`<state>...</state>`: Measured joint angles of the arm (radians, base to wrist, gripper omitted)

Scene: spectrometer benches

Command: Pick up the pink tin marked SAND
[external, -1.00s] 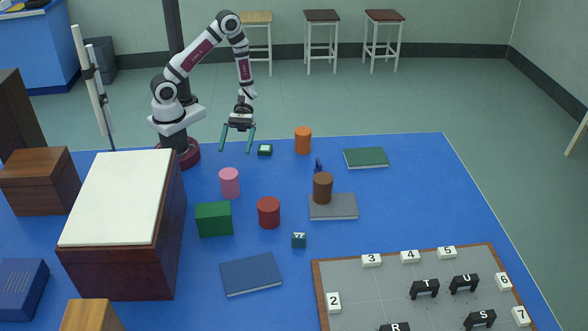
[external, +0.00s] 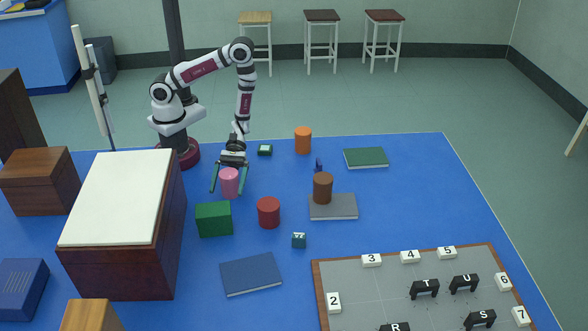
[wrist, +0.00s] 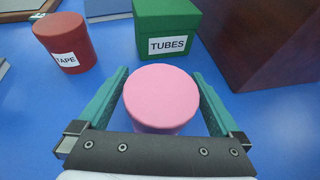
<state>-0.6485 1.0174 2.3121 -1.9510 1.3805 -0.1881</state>
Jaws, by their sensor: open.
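The pink tin (external: 230,183) stands upright on the blue table, behind the green box. No marking on it can be read in either view. My gripper (external: 229,191) is open, with one green finger on each side of the tin. In the wrist view the tin's round pink lid (wrist: 161,95) lies between the two fingers of my gripper (wrist: 162,85), with a gap on both sides. The tin's lower part is mostly hidden there by its lid and my gripper.
A green box (external: 214,219) marked TUBES and a red tin (external: 268,212) marked TAPE stand close in front. A large dark wooden case with a pale top (external: 118,197) is to the left.

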